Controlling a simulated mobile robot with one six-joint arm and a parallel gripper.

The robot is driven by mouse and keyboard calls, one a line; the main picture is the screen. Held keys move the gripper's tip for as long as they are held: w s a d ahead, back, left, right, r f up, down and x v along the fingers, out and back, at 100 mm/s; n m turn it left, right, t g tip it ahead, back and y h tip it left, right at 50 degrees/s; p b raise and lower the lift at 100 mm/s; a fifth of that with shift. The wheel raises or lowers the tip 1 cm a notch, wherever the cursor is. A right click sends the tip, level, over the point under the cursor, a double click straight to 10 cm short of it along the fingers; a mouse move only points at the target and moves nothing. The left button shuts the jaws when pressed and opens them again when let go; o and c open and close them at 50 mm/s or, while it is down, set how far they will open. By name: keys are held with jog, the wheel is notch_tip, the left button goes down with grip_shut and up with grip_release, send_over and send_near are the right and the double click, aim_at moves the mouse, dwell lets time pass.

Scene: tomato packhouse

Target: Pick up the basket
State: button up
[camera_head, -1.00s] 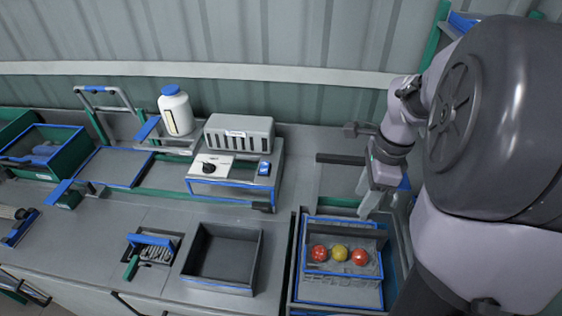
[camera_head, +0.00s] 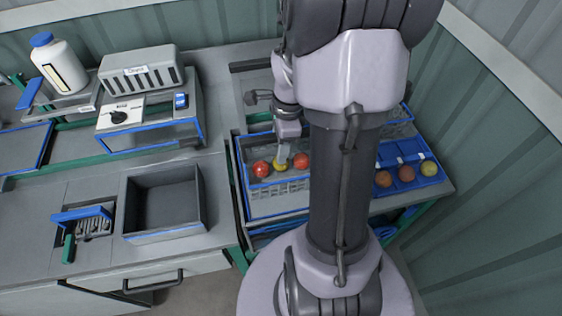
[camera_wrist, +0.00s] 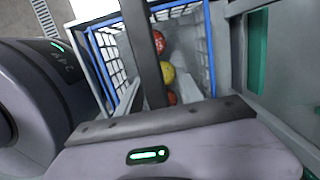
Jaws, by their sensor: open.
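The basket (camera_head: 285,189) is a grey mesh basket with a blue rim, on the right-hand part of the work area in the head view. It holds a red, a yellow and another red tomato in a row. It also shows in the wrist view (camera_wrist: 107,58), below the dark finger bar. My gripper (camera_head: 283,155) is open and points down over the basket, near the yellow tomato. My arm hides the basket's right end in the head view. I cannot tell whether the fingers touch the basket.
A blue tray with several tomatoes (camera_head: 407,174) stands right of my arm. An empty grey bin (camera_head: 165,236) and a blue-handled brush-like tool (camera_head: 84,217) lie to the left. A grey machine (camera_head: 140,72) and white bottle (camera_head: 62,66) stand at the back left. A wall closes the right side.

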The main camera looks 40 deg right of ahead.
jog(key=shift+r, duration=0.1)
jog(key=shift+c, duration=0.2)
grip_shut()
dwell(1.1)
